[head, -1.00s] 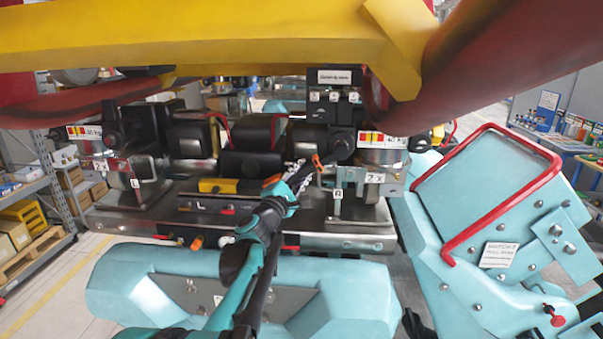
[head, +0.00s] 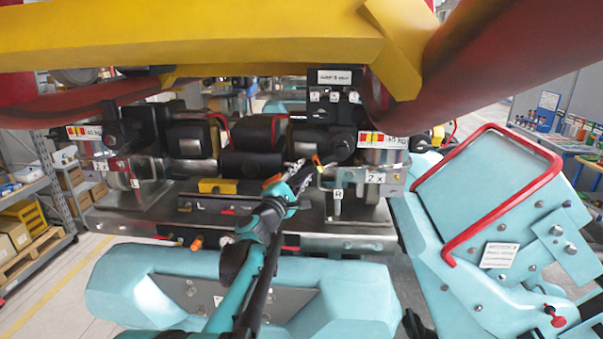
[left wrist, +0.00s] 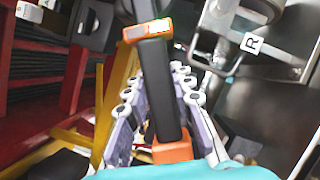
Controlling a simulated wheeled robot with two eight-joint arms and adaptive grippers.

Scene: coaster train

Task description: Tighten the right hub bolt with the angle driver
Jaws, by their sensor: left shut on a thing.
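My left gripper (head: 300,177) is shut on the angle driver near the right end of the steel deck. In the left wrist view the driver (left wrist: 158,90) is a dark bar with orange collars, lying between the pale finger links (left wrist: 188,90). Its far end runs out of the top of that view. In the head view its orange collar (head: 317,160) shows just past the fingers, left of the right hub. The right hub carries an R tag (head: 338,193), which also shows in the left wrist view (left wrist: 252,44). I cannot make out the hub bolt or whether the driver touches it. My right gripper is not in view.
A yellow beam (head: 190,38) and a dark red tube (head: 490,50) hang low over the work. A yellow block (head: 217,186) lies on the deck (head: 310,210). A teal seat with a red bar (head: 505,132) stands close on the right; a teal body (head: 150,300) is in front.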

